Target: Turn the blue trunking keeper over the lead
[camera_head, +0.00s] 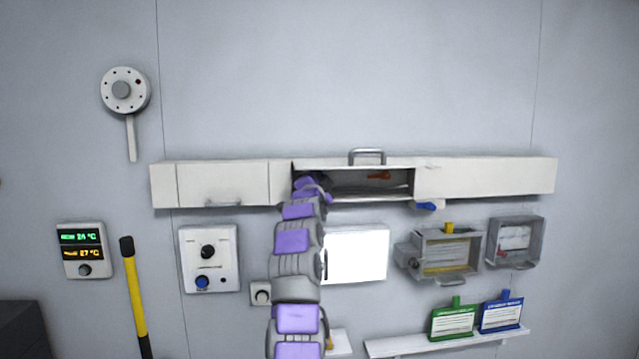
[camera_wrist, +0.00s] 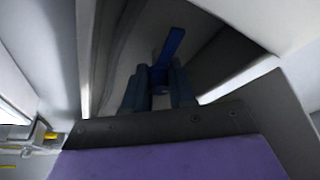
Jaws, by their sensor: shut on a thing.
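The white trunking (camera_head: 485,174) runs along the wall, with an open bay (camera_head: 345,182) in its middle. My arm reaches up to the left end of this bay, and my gripper is hidden there in the head view. In the wrist view my gripper (camera_wrist: 159,88) is shut on a blue keeper (camera_wrist: 168,52), a slim blue bar that sticks up and slightly right from between the fingertips. The lead cannot be made out for certain. An orange piece (camera_head: 379,175) lies inside the bay at right.
A raised handle (camera_head: 367,155) stands above the bay. Another blue piece (camera_head: 428,206) hangs under the trunking at right. Below are a bright white panel (camera_head: 356,256), a grey box (camera_head: 440,255) and a control panel (camera_head: 209,259). Trunking walls crowd my gripper closely.

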